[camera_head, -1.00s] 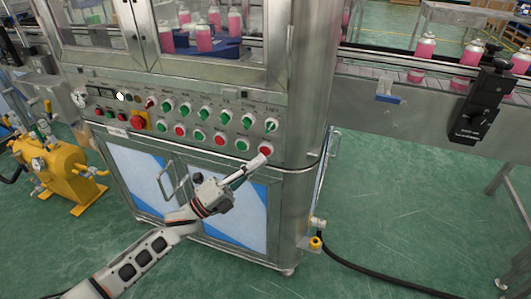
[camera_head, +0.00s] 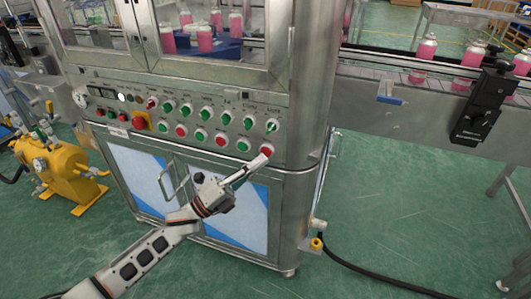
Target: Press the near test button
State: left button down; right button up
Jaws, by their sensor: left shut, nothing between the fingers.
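The control panel (camera_head: 180,103) of the crimping machine carries a row of green selector knobs above a row of red and green push buttons. The red button (camera_head: 266,149) at the right end of the lower row is the one nearest my left gripper. My left gripper (camera_head: 262,158) is shut and empty, with its fingertips at the lower edge of that button. They look to be touching it or very close; I cannot tell which. The green button (camera_head: 243,146) just left of it is clear of the gripper. My right gripper is not in view.
A large red emergency knob (camera_head: 139,121) sits at the panel's left. Cabinet doors with handles (camera_head: 166,184) are below the panel. A yellow pump (camera_head: 58,172) stands on the floor at left. Green floor is open at right.

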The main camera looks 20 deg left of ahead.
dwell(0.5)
pick_arm(q)
jog(key=shift+w+f, duration=0.1)
jog(key=shift+w, duration=0.05)
jog(key=shift+w, duration=0.3)
jog(key=shift+w+b, duration=0.35)
jog(key=shift+b, duration=0.05)
dwell(0.6)
dwell(0.3)
jog(key=shift+s, duration=0.8)
